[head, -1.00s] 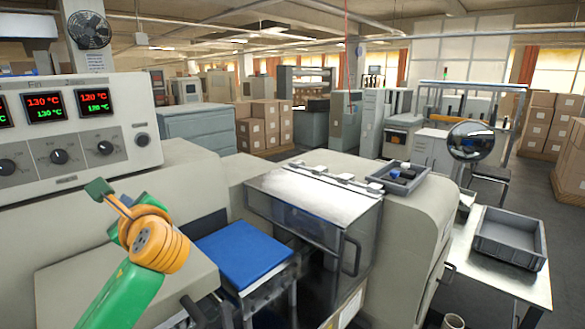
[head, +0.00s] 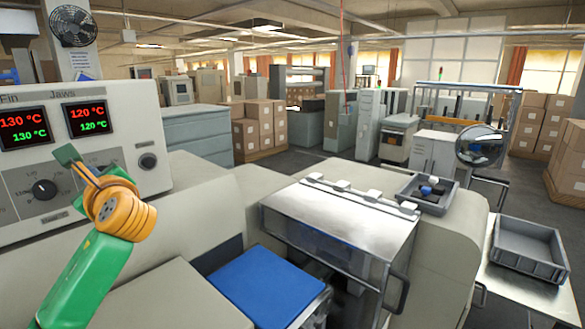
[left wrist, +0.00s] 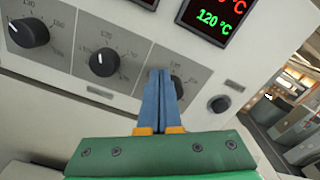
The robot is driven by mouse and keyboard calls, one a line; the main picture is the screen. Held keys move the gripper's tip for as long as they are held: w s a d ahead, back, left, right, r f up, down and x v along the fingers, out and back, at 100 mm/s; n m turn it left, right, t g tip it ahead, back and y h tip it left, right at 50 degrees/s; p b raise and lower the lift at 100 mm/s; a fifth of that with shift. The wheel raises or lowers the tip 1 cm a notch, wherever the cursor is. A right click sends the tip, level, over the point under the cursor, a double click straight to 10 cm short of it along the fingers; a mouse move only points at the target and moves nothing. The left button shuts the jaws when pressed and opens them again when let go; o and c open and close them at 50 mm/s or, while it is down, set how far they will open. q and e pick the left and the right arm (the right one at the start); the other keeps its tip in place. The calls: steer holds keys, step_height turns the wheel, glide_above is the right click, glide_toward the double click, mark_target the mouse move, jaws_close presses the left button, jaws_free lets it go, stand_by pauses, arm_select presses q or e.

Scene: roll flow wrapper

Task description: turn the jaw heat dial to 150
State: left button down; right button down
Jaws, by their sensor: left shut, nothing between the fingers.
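The jaw heat dial (left wrist: 178,88) is a black knob at the right end of the row of dials. In the left wrist view my shut fingers (left wrist: 160,75) cover much of it, so its pointer is hidden. The Jaws display (head: 90,119) reads 120 °C in red and 120 °C in green. My left gripper (head: 70,160) is shut and empty in front of the panel at the jaw dial. I cannot tell whether its fingertips touch the knob. My right gripper is not in view.
The Fin dial (head: 45,189) sits left of the jaw dial, under a display (head: 24,128) reading 130 °C. A smaller black knob (head: 148,161) is to the right. The sealing machine's clear cover (head: 340,220) and a blue pad (head: 268,285) lie right of my arm.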

arm_select(q)
steer(key=shift+d, duration=0.2)
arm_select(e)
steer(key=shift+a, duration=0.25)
arm_select(q)
steer(key=shift+w+f, duration=0.1)
steer(key=shift+f, duration=0.05)
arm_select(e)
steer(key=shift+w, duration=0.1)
arm_select(q)
steer(key=shift+w, duration=0.1)
stand_by(0.4)
steer(key=shift+w+d+r, duration=0.4)
steer(key=shift+d+r, duration=0.1)
steer(key=shift+w+d, duration=0.15)
steer(key=shift+w, duration=0.05)
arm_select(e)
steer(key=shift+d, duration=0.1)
arm_select(q)
steer(key=shift+r, duration=0.1)
stand_by(0.3)
